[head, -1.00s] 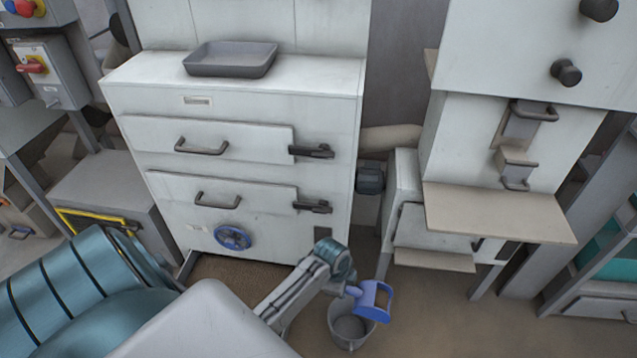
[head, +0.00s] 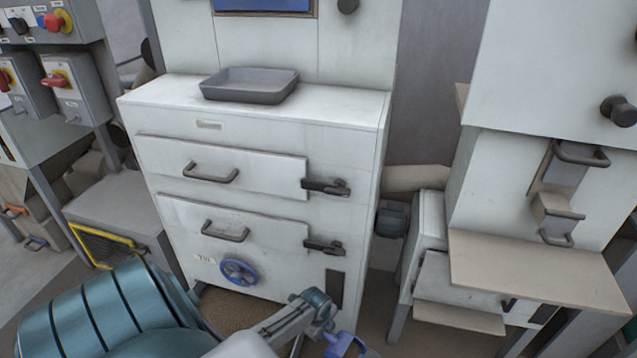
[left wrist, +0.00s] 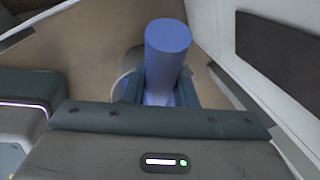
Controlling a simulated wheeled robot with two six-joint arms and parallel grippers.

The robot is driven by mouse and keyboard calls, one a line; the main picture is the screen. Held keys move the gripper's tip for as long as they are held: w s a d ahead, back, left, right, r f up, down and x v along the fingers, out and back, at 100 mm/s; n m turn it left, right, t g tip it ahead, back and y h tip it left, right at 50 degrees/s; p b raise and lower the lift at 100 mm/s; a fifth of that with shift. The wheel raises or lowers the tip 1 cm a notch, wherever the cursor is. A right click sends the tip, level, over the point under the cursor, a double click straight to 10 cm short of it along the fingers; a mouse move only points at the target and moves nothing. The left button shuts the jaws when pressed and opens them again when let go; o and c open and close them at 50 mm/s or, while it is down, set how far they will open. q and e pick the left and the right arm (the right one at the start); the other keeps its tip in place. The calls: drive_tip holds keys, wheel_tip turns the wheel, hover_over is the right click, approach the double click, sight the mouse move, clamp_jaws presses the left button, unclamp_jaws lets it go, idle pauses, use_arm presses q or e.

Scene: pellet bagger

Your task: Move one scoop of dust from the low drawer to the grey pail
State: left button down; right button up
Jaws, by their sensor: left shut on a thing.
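My left gripper (head: 325,332) is low in front of the white cabinet and shut on the blue scoop (head: 345,346), which the bottom edge of the head view cuts off. In the left wrist view the scoop's round blue handle (left wrist: 167,55) stands between the fingers. Whether the scoop holds dust is hidden. Brown dust (head: 228,311) lies at the cabinet's foot, in what looks like the pulled-out low drawer, partly hidden by my arm. The grey pail is outside the head view now; a pale curved edge beside the scoop in the wrist view is unclear. My right gripper is not in view.
The white cabinet (head: 262,137) has two closed latched drawers and a blue handwheel (head: 239,272). A grey tray (head: 249,86) lies on top. A bench with a beige shelf (head: 535,268) stands at right. A teal ribbed cylinder (head: 100,312) is at lower left.

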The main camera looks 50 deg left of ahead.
use_arm(q)
drive_tip(key=shift+w+d+r+y, duration=0.15)
drive_tip(key=shift+d+r+y, duration=0.15)
drive_tip(key=shift+d, duration=0.25)
drive_tip(key=d+r+y, duration=0.1)
drive_tip(key=d+y, duration=0.1)
drive_tip(key=d, duration=0.1)
drive_tip(key=w+d+r+g+y, duration=0.1)
drive_tip(key=y, duration=0.1)
drive_tip(key=shift+w+d+r, duration=0.1)
drive_tip(key=shift+d+r, duration=0.2)
drive_tip(key=shift+d, duration=0.05)
drive_tip(key=shift+w+d+r+m+g+y, duration=0.15)
drive_tip(key=shift+d+r+y, duration=0.05)
drive_tip(key=shift+d+y, duration=0.4)
drive_tip(key=shift+w+d+r+m+g+y, duration=0.1)
drive_tip(key=shift+w+d+r+y, duration=0.1)
drive_tip(key=shift+d+y, duration=0.45)
drive_tip(key=shift+w+d+r+m+g+y, duration=0.15)
drive_tip(key=shift+d+r+y, duration=0.05)
drive_tip(key=shift+d+y, duration=0.4)
